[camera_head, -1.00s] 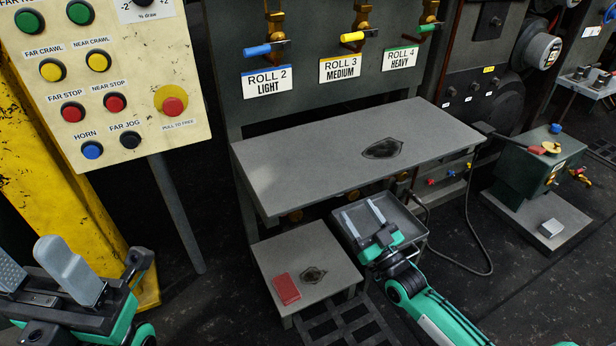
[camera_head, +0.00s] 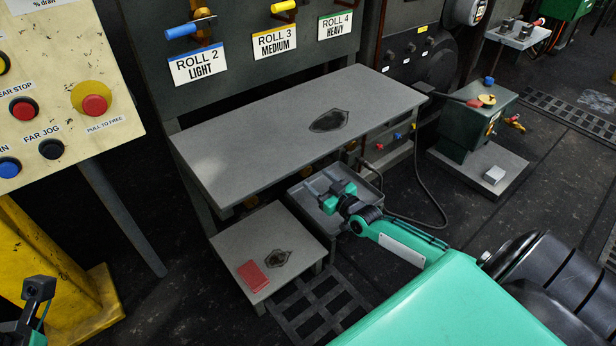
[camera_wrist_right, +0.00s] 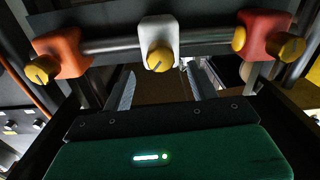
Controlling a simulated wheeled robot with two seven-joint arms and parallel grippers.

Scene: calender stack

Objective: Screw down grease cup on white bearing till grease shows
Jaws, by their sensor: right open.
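In the right wrist view a white bearing (camera_wrist_right: 152,30) sits on a dark bar, with a brass-yellow grease cup (camera_wrist_right: 160,58) on its front. My right gripper (camera_wrist_right: 161,80) is open, its two fingers spread below and to either side of that cup, with nothing between them. I cannot tell whether the fingers touch anything. In the head view my right gripper (camera_head: 327,184) is low, over a grey tray under the table edge; the bearings are hidden there. Only a dark piece of my left gripper shows at the lower left edge.
An orange bearing (camera_wrist_right: 60,52) and a red bearing (camera_wrist_right: 268,36), each with a yellow cup, flank the white one. The grey table (camera_head: 250,135) overhangs the tray (camera_head: 328,222).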

